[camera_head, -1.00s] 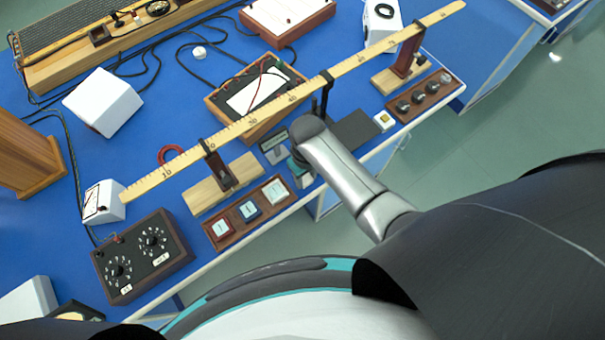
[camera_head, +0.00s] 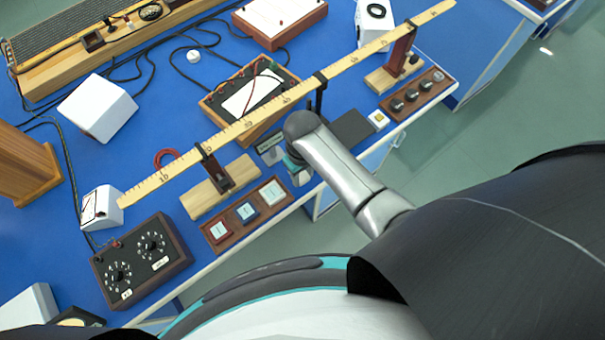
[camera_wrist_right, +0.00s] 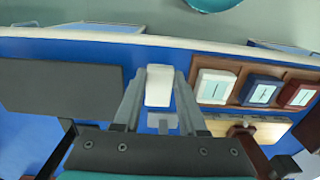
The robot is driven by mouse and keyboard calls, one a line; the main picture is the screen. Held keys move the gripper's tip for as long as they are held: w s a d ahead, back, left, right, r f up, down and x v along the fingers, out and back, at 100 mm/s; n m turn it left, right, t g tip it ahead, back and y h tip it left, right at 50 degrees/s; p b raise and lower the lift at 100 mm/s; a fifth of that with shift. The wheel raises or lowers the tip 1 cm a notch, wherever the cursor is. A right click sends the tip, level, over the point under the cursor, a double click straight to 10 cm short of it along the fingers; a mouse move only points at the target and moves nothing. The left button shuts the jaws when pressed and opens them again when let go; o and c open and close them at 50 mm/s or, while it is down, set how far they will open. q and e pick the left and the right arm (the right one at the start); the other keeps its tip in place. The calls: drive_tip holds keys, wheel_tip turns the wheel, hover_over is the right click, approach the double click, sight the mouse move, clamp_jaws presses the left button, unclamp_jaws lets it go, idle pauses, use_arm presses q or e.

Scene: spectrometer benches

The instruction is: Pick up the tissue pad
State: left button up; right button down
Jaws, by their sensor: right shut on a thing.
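The tissue pad (camera_wrist_right: 158,86) is a small white block between the two fingers in the right wrist view. My right gripper (camera_wrist_right: 158,92) is shut on it, with a finger along each side. In the head view my right gripper (camera_head: 298,170) points down at the front edge of the blue bench, mostly hidden under my wrist. I cannot tell whether the pad touches the bench. My left gripper is not in view.
A tray of small square boxes (camera_head: 230,239) and a dark flat pad (camera_head: 352,128) lie on either side. A long wooden ruler (camera_head: 210,147) on stands spans the bench (camera_head: 160,84) just behind. A dial box (camera_head: 180,262) stands at the front left.

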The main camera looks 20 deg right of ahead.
sight(303, 177)
wheel_tip(303, 177, up, 18)
drive_tip(key=p, duration=0.4)
drive_tip(key=c, duration=1.1)
unclamp_jaws()
clamp_jaws()
